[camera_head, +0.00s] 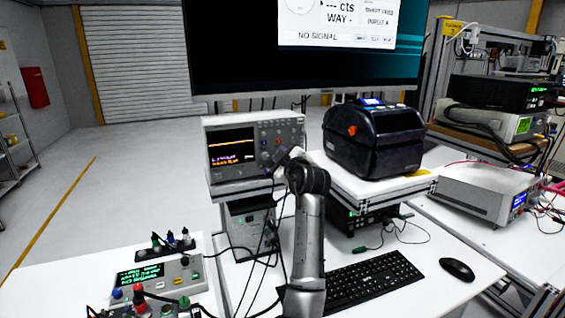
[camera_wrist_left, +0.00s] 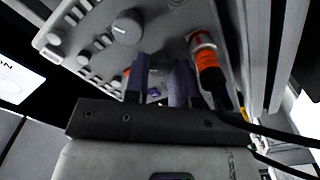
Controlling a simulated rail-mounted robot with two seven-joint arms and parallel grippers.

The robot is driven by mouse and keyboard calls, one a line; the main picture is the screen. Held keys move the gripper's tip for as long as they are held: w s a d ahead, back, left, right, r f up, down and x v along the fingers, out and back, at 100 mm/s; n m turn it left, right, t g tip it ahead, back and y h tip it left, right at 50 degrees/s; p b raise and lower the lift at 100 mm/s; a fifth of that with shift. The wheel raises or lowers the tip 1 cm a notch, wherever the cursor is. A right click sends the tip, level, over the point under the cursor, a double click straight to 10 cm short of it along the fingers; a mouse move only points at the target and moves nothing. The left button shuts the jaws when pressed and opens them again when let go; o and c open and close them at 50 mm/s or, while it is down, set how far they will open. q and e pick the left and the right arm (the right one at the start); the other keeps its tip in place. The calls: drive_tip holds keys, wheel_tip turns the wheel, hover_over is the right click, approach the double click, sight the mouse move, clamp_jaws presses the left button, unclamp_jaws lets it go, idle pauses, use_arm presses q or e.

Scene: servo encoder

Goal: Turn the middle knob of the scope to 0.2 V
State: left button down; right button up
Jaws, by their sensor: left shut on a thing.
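The scope (camera_head: 212,129) stands on a raised shelf behind the desk, with its lit screen (camera_head: 232,148) on the left of its face. The screen shows an orange trace and small purple and orange text that I cannot read. My left gripper (camera_head: 279,158) is at the lower right of the scope's face. In the left wrist view its two purplish fingers (camera_wrist_left: 160,66) are shut on a small scope knob (camera_wrist_left: 155,66), mostly hidden between them. I cannot read the knob's setting. A larger grey knob (camera_wrist_left: 127,28) is free nearby. My right gripper is not in view.
An orange-collared cable plug (camera_wrist_left: 204,55) sticks out of the scope right beside the fingers. A black printer-like box (camera_head: 372,145) stands to the right. A monitor (camera_head: 235,60) hangs above. The keyboard (camera_head: 365,282) and mouse (camera_head: 457,269) lie below on the desk.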

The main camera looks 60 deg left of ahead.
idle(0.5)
use_arm(q)
drive_tip(key=c, duration=1.2)
unclamp_jaws()
